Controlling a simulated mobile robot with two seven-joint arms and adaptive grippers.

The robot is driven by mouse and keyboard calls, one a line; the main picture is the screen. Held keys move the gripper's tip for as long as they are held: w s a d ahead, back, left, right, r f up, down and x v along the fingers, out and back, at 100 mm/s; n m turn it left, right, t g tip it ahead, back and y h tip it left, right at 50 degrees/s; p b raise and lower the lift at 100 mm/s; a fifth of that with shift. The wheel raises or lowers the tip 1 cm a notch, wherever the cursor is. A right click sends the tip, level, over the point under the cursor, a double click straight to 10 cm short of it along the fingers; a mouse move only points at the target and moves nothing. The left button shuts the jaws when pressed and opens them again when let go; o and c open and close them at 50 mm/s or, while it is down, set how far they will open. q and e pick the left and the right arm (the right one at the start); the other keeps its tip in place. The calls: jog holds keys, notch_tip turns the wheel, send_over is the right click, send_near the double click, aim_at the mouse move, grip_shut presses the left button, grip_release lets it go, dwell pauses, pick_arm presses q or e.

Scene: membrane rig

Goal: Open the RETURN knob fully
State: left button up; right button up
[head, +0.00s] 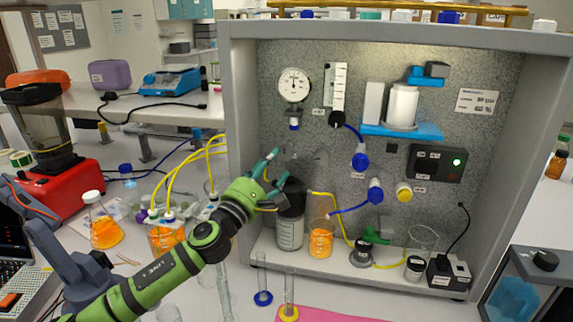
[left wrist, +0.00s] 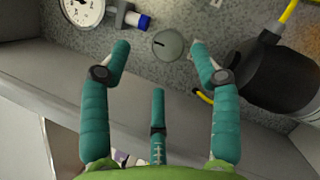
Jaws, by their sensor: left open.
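A round grey knob (left wrist: 168,44) with a dark pointer mark sits on the speckled back panel in the left wrist view. No RETURN lettering is readable, so I cannot confirm its name. My left gripper (head: 277,166) is open in front of the panel, below the dial gauge (head: 293,85) and above the black-topped bottle (head: 290,215). In the left wrist view its teal fingers (left wrist: 160,48) are spread to either side of the knob, with nothing held. Contact with the knob cannot be told. My right gripper is not in view.
The dark bottle (left wrist: 265,75) is close beside one finger in the left wrist view. Blue knobs (head: 360,157) and a yellow knob (head: 404,191) are to the right. The cabinet's left wall (head: 238,130) stands beside my arm. Yellow tubes (head: 180,165) loop at left.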

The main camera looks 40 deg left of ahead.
aim_at(283, 155)
pick_arm(q)
jog(key=shift+w+f, duration=0.15)
jog(key=shift+f, duration=0.4)
jog(key=shift+w+a, duration=0.1)
jog(key=shift+w, duration=0.05)
jog(key=shift+w+a+r, duration=0.1)
jog(key=shift+w+r, duration=0.15)
jog(key=shift+w, duration=0.05)
jog(key=p+x, duration=0.2)
jog(key=x, duration=0.3)
jog(key=shift+w+p, duration=0.3)
jog(key=shift+w, duration=0.2)
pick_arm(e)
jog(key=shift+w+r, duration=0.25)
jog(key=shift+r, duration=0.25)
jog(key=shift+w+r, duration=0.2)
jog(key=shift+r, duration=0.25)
pick_arm(q)
jog(key=c, duration=1.1)
